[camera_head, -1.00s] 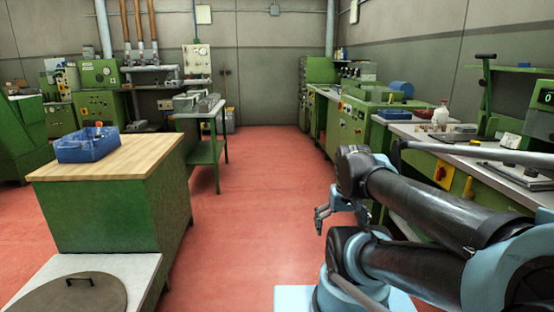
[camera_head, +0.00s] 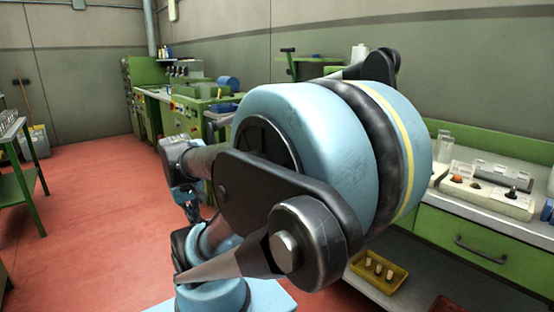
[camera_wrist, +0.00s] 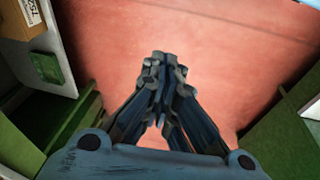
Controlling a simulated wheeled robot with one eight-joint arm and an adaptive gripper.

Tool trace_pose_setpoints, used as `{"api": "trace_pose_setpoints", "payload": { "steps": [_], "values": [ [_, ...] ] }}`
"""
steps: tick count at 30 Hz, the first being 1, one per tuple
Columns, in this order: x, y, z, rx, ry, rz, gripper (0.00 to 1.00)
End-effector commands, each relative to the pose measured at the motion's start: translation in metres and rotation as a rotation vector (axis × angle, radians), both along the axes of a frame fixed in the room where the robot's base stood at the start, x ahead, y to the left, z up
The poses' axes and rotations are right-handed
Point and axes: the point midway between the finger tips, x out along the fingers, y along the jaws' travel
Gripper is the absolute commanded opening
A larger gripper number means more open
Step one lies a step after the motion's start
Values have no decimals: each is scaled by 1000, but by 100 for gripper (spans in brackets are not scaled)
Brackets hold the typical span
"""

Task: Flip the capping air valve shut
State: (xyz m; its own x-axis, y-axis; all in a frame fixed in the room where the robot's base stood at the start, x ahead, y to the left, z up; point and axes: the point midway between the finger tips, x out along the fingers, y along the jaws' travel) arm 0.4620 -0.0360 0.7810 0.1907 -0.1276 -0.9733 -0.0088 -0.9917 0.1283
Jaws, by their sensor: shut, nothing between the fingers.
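My gripper (camera_wrist: 164,62) is shut and empty in the wrist view, its fingers together above the red floor. In the head view my arm fills the middle, and the gripper (camera_head: 190,205) shows small and dark at its left side, well away from the right bench. No part in view can be clearly told as the capping air valve. A pale control box (camera_head: 487,195) on the right bench carries an orange button, a small brown knob and a black knob (camera_head: 512,192). Whether one of these is the valve, I cannot tell. My arm hides part of the bench.
The right bench (camera_head: 520,222) has a green drawer front and a lower shelf with a yellow tray (camera_head: 379,274) of several corks. A clear container (camera_head: 442,140) stands behind the control box. Red floor (camera_head: 90,200) is free at left. The wrist view shows a cardboard box (camera_wrist: 22,18).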

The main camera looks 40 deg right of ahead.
Motion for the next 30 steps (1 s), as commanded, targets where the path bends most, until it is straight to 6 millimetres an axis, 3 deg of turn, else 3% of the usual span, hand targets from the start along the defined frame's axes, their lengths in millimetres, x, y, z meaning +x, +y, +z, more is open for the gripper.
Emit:
{"api": "trace_pose_setpoints", "payload": {
  "steps": [30],
  "values": [
    [133, -157, 55, -501, 40, -121, 0]
  ]
}}
